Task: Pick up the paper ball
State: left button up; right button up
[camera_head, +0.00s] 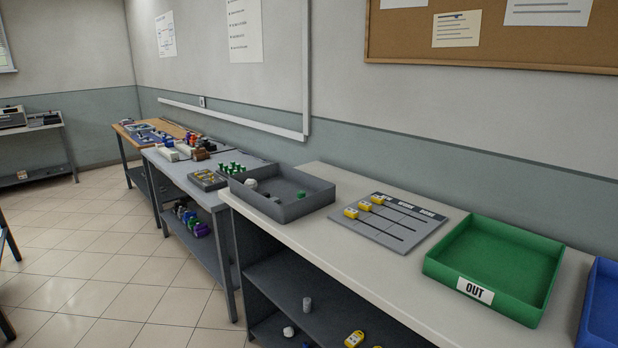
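A small whitish round thing (250,184) lies in the grey tray (306,207), at its left end by the wall; it may be the paper ball, but it is too small to tell. Another small white thing (289,331) lies on the bottom shelf under the light worktop, with a dark part beside it. I cannot tell which of the two, if either, is the paper ball. Neither of my grippers is in view.
On the light worktop (335,245) stand a board with yellow tags (393,223), a green tray marked OUT (488,312) and a blue tray (600,320). Farther benches hold green-topped and other small items. Tiled floor (110,270) lies open at left.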

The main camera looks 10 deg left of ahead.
aim_at(250, 183)
jog(key=i+j+z, duration=0.25)
jog(key=i+j, duration=0.15)
jog(key=j, duration=0.25)
jog(key=i+j+z, duration=0.1)
jog(key=j, duration=0.25)
jog(key=i+j+z, duration=0.15)
jog(key=j, duration=0.2)
jog(key=i+j+z, duration=0.1)
jog(key=j, duration=0.3)
jog(key=i, duration=0.1)
